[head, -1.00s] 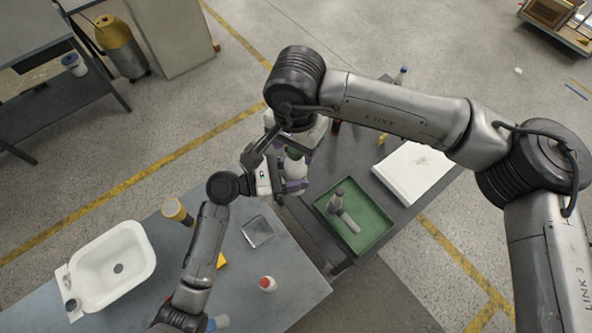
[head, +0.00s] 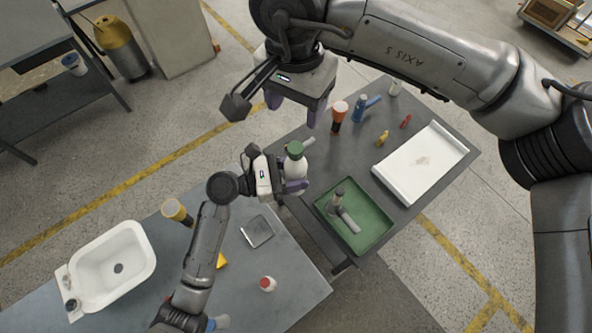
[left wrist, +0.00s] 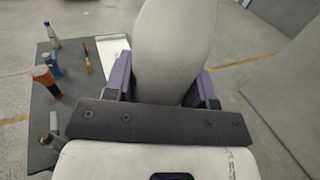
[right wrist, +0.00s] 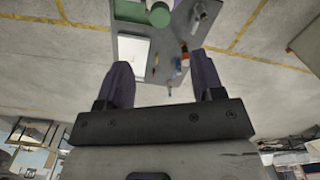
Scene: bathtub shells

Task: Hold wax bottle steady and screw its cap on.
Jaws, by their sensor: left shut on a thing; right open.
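The wax bottle (head: 296,169) is white and stands about upright in my left gripper, off the tables. Its green cap (head: 294,148) sits on its top; I cannot tell how tight it is. My left gripper (head: 294,186) is shut on the bottle's body. In the left wrist view the bottle (left wrist: 172,50) fills the space between the purple fingers. My right gripper (head: 296,108) is open and empty, above and apart from the cap. The right wrist view shows the green cap (right wrist: 159,14) beyond the open fingers (right wrist: 166,85).
The right table holds a green tray (head: 373,243) with a grey metal part, a white slab (head: 420,163), an orange-topped bottle (head: 339,112) and small tools. The left table holds a white basin (head: 112,262), a metal plate (head: 257,231) and a red-capped bottle (head: 267,284).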

